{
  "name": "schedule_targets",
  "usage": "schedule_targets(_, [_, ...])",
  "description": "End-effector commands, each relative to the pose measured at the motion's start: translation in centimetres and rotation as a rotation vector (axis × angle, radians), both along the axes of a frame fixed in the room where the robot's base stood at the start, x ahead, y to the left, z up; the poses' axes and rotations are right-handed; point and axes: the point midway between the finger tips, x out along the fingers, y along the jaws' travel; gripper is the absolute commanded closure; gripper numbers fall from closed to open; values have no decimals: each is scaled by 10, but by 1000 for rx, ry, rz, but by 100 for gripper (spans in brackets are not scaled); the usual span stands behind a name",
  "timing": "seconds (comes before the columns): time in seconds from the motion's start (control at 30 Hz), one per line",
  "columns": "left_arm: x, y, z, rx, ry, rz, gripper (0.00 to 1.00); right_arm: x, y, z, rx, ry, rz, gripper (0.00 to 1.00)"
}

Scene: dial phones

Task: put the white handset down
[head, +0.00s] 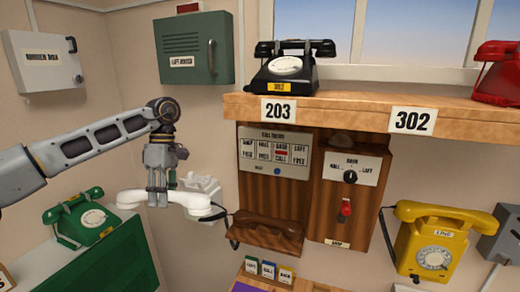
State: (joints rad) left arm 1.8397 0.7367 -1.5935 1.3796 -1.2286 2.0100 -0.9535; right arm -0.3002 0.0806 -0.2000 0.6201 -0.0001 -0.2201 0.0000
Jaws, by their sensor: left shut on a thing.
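The white handset (188,202) is held roughly level in the head view, left of centre. My left gripper (157,201) comes down from above and is shut on the handset's middle, with its fingers hiding part of the grip. A white phone body (207,183) shows just behind and to the right of the handset. From this view I cannot tell whether the handset touches it. A dark cord runs from near the handset's right end. My right gripper is not in view.
A green phone (84,217) sits on a green cabinet (118,258) at lower left. A brown handset (267,229) rests on the wooden wall panel to the right. A black phone (290,66) and a red phone (499,75) stand on the shelf (350,112). A yellow phone (436,242) hangs at right.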

Motion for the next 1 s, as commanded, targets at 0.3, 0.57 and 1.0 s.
schedule_targets(0.3, [5, -2, -12, 1, 0, -263, 100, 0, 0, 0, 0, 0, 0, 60])
schedule_targets(0.57, [10, -4, -26, -1, 1, -489, 100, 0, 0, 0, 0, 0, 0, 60])
schedule_targets(1.0, [17, -9, -59, -2, 2, -890, 100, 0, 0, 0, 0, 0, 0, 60])
